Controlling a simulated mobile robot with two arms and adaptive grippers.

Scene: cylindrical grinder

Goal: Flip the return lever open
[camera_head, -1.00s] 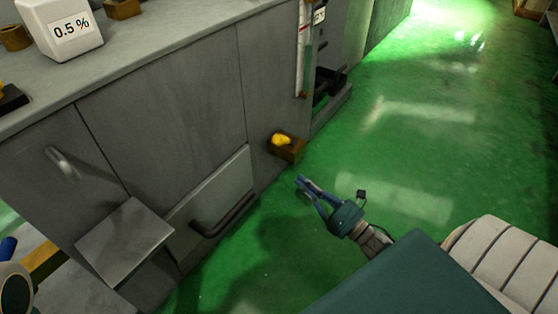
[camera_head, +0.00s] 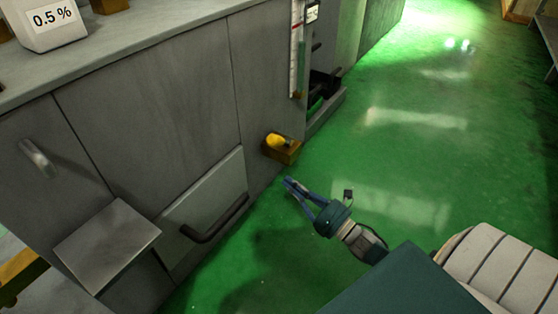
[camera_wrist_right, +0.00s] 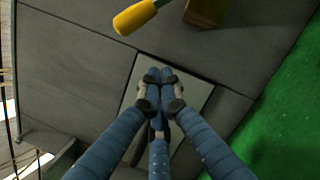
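The return lever appears to be the yellow handle (camera_head: 275,140) on a brown block (camera_head: 288,153), low on the grey machine front. In the right wrist view the yellow handle (camera_wrist_right: 134,17) sticks out on a thin metal rod near the top edge, beside the brown block (camera_wrist_right: 207,9). My right gripper (camera_head: 291,185) is in front of the machine, a little below the lever and apart from it. In the right wrist view its blue fingers (camera_wrist_right: 160,76) meet at the tips, below the handle, with nothing between them. My left gripper is out of view.
A light panel with a dark bar handle (camera_head: 215,222) is left of my right gripper. A metal shelf (camera_head: 107,243) juts out farther left. A white container marked 0.5 % (camera_head: 50,20) stands on top of the machine. Green floor (camera_head: 400,150) is open to the right.

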